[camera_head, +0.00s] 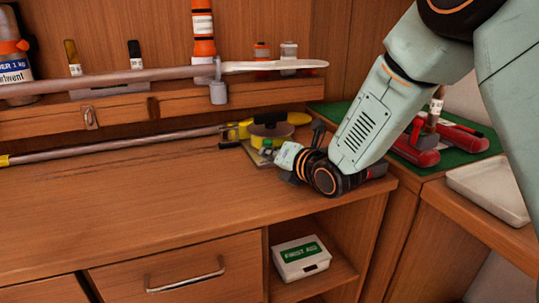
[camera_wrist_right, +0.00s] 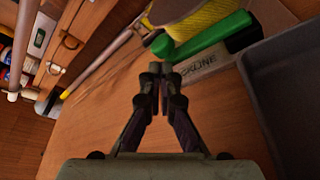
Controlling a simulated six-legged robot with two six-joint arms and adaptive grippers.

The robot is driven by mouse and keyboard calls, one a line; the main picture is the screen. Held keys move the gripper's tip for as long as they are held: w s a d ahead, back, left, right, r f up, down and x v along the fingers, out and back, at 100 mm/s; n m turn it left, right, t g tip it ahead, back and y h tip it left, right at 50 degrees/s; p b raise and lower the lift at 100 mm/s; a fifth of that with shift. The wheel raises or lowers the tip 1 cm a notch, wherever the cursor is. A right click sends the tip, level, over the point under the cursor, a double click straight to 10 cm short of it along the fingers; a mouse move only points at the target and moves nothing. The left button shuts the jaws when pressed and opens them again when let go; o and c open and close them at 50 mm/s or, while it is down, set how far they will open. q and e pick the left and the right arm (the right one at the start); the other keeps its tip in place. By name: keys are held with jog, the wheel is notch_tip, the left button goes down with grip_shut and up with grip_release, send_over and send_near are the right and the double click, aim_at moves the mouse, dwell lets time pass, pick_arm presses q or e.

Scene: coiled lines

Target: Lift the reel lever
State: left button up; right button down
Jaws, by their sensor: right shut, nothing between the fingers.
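The reel (camera_head: 270,133), a dark and yellow round body, sits at the back of the wooden worktop, partly hidden by my right gripper. In the right wrist view its yellow wound part (camera_wrist_right: 190,18) shows at the top. A green bar-like part, which looks like the lever (camera_wrist_right: 212,38), lies below it, over a pale block with lettering (camera_wrist_right: 205,66). My right gripper (camera_head: 283,152) is low over the worktop beside the reel. In the wrist view its fingertips (camera_wrist_right: 160,72) are together and empty, short of the green part, with a visible gap. My left gripper is not in view.
A dark grey tray-like object (camera_wrist_right: 285,85) stands at the right in the wrist view. A long pole (camera_head: 130,142) lies along the worktop's back. A shelf (camera_head: 130,108) with bottles runs above. Red tools (camera_head: 415,150) lie on a green mat to the right. The worktop's front left is clear.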

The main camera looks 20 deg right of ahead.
jog(key=shift+d+r+m+y+p, duration=0.15)
jog(key=shift+r+m+y+p, duration=0.15)
jog(key=shift+r+m, duration=0.15)
jog(key=shift+d+r+m+t+y+p, duration=0.15)
jog(key=shift+d+r+m+t+p, duration=0.15)
jog(key=shift+r+m, duration=0.3)
jog(key=shift+d+r+m+t+y+p, duration=0.1)
jog(key=shift+d+r+m+y+p, duration=0.05)
jog(key=shift+r+m+p, duration=0.35)
jog(key=d+r+m, duration=0.1)
jog(key=m, duration=0.1)
jog(key=d+r+m+t+y+p, duration=0.1)
jog(key=m, duration=0.1)
jog(key=shift+w+d+r, duration=0.1)
jog(key=shift+d, duration=0.05)
